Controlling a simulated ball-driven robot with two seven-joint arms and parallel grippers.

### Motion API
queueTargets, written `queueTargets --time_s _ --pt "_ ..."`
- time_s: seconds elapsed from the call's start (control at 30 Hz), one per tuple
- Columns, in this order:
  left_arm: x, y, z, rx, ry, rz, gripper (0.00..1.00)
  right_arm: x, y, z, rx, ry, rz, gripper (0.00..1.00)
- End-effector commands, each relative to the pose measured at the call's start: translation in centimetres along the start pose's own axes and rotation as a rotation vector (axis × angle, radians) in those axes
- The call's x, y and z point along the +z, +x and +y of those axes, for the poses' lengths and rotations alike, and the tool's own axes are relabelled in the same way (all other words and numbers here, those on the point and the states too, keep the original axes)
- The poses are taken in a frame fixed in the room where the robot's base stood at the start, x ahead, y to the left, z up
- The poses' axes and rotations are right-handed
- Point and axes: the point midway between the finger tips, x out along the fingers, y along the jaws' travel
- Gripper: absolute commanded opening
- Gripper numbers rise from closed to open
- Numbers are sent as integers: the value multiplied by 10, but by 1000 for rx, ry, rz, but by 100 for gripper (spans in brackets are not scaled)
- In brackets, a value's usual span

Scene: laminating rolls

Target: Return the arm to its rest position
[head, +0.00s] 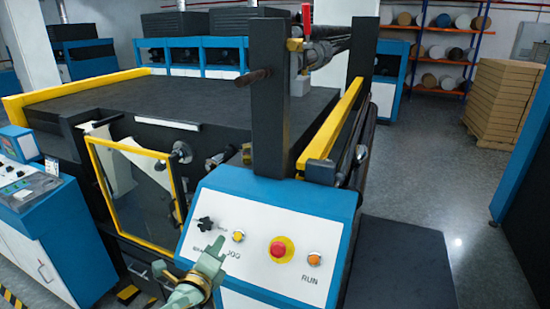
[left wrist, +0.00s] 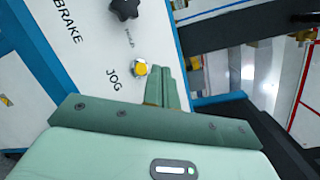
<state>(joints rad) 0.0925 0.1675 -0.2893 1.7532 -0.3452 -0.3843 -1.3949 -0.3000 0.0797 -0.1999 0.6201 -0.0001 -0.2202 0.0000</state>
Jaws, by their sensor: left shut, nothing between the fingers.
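My left gripper (head: 216,249) is a pale green gripper in front of the control panel (head: 250,217) in the head view. Its fingers are shut with nothing between them. The tips are just below and left of the yellow JOG button (head: 238,236). In the left wrist view the shut fingers (left wrist: 163,80) point toward the panel, beside the JOG button (left wrist: 139,67); whether they touch it I cannot tell. A black star-shaped knob (head: 205,224) is left of the button. My right gripper is not in view.
A red stop button (head: 278,250) and an orange RUN button (head: 314,259) are on the same panel. A yellow-framed clear door (head: 140,190) stands left of the panel. A dark post (head: 269,100) rises behind it. Open floor (head: 440,190) lies to the right.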

Motion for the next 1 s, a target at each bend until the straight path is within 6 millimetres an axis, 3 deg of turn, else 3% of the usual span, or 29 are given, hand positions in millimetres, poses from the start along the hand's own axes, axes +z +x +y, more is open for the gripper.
queueTargets --time_s 0.2,0.3,0.5,0.7,1.0 --pt "2 -102 69 385 -526 -126 0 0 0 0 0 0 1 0" --pt "6 -148 89 525 -716 -223 0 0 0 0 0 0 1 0" --pt "17 -225 111 718 -970 -423 0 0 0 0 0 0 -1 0" --pt "28 -293 119 846 -1138 -634 0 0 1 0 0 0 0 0" --pt "-51 -271 216 951 -1182 -564 0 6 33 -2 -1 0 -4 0"
